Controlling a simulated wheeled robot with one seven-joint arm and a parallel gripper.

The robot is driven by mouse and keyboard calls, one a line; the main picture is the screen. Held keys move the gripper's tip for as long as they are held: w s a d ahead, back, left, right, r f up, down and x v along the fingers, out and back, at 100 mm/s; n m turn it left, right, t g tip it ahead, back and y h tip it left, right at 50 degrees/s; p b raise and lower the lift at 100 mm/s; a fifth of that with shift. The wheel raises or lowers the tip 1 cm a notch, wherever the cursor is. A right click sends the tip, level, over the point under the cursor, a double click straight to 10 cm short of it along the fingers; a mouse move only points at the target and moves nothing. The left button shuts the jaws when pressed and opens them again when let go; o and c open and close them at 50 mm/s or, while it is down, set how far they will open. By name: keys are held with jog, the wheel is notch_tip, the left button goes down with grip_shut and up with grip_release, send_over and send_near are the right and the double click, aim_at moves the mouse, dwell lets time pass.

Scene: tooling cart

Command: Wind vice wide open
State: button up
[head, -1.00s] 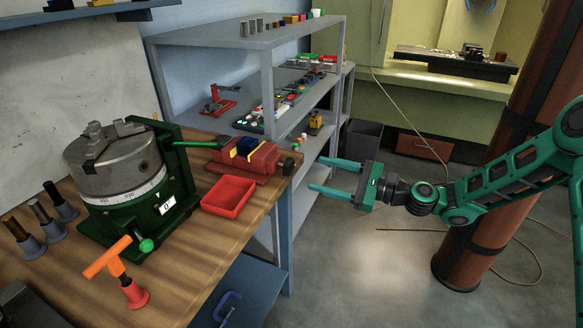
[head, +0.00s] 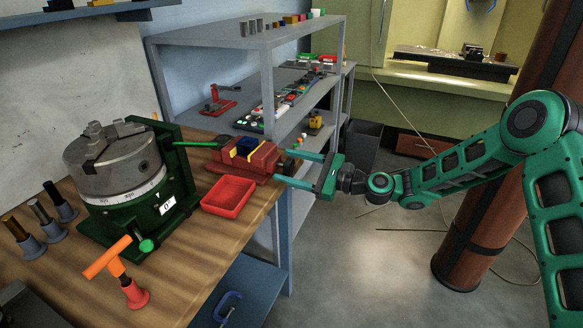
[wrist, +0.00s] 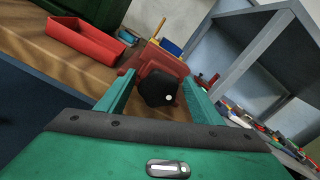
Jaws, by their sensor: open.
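The red vice (head: 244,161) sits at the right end of the wooden bench, with yellow jaw faces and a dark blue block between them. In the wrist view the vice (wrist: 154,58) shows end-on, with its dark round knob (wrist: 158,88) facing me. My gripper (head: 298,168) is open, with its fingers pointing at the vice's knob end. In the wrist view the two green fingers (wrist: 158,92) stand one on each side of the knob. I cannot tell whether they touch it.
A red tray (head: 228,194) lies in front of the vice. A green rotary table with a chuck (head: 115,165) stands to the left, its green-handled lever (head: 196,144) reaching toward the vice. A grey shelf (head: 270,85) rises behind.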

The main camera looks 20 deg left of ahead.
jog(key=c, duration=1.1)
jog(key=shift+o, duration=0.2)
jog(key=shift+n, duration=0.3)
jog(key=n, duration=0.6)
jog(key=shift+s+f, duration=0.15)
jog(key=n, duration=0.3)
jog(key=shift+n, duration=0.4)
jog(key=n, duration=0.3)
jog(key=shift+s+f+n, duration=0.1)
jog(key=shift+f+n, duration=0.15)
jog(key=shift+n, duration=0.15)
jog(key=shift+o, duration=0.2)
jog(key=n, duration=0.2)
jog(key=shift+f+n, duration=0.1)
jog(key=shift+n, duration=0.2)
jog(key=shift+w, duration=0.2)
